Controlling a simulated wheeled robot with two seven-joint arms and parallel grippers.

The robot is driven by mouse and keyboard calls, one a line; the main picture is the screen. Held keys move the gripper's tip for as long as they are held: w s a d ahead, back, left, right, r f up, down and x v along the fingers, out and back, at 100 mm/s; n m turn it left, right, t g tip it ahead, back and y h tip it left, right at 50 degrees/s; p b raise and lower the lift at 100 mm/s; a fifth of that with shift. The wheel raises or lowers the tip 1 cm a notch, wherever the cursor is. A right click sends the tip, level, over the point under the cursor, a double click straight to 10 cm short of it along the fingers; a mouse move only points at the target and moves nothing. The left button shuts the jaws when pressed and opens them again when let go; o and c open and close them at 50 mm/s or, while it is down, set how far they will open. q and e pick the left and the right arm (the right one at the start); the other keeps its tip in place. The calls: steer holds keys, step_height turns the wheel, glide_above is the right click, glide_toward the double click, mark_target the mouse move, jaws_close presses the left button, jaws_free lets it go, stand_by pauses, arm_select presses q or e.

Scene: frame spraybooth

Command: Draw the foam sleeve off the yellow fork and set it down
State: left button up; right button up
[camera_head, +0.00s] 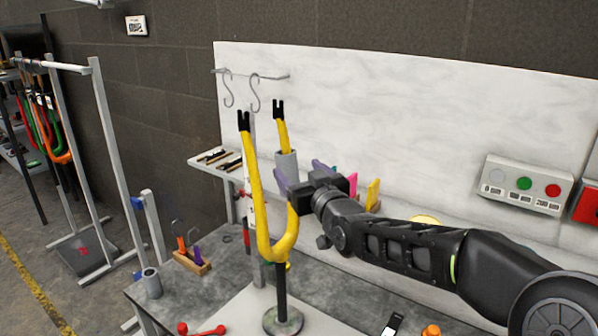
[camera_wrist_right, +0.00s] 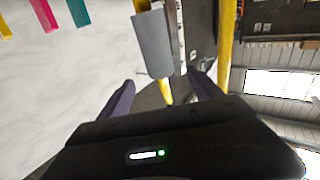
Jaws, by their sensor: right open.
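The yellow fork (camera_head: 284,245) stands upright on a dark post with a round base, its two legs pointing up with black tips. The grey foam sleeve (camera_head: 287,166) is around the fork's right leg, with yellow showing above it. In the right wrist view the sleeve (camera_wrist_right: 153,45) lies just beyond the fingertips, and part of the yellow leg shows between the fingers. My right gripper (camera_head: 300,174) is open at the sleeve's lower end, its purple-grey fingers apart (camera_wrist_right: 163,84). Whether a finger touches the sleeve is unclear. My left gripper is not in view.
A short grey tube (camera_head: 152,284) stands at the bench's left edge. A tool holder (camera_head: 192,262) sits behind it. Two hooks hang from a rail (camera_head: 250,74) behind the fork. A button box (camera_head: 527,184) is on the white panel at right.

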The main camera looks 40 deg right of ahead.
mark_target(280, 124)
steer(key=p+x, duration=0.1)
steer(key=x, duration=0.6)
steer(key=shift+w+d+p, duration=0.1)
steer(key=shift+w+p, duration=0.25)
steer(key=shift+p, duration=0.05)
steer(key=shift+c, duration=0.3)
steer(key=c, duration=1.5)
steer(key=shift+w+r+p, duration=0.2)
steer(key=shift+r+p, duration=0.15)
steer(key=shift+r, duration=1.2)
steer(key=shift+w+r+p, duration=0.2)
steer(key=shift+r+p, duration=0.2)
steer(key=shift+r, duration=0.15)
steer(key=shift+r, duration=0.15)
steer(key=shift+w+a+r+p, duration=0.15)
steer(key=shift+r+p, duration=0.1)
steer(key=shift+r, duration=0.4)
steer(key=shift+w+a+r+p, duration=0.15)
steer(key=shift+r+p, duration=0.15)
steer(key=shift+r, duration=0.4)
steer(key=shift+w+a+r+p, duration=0.1)
steer(key=shift+w+r+p, duration=0.15)
steer(key=shift+r, duration=0.4)
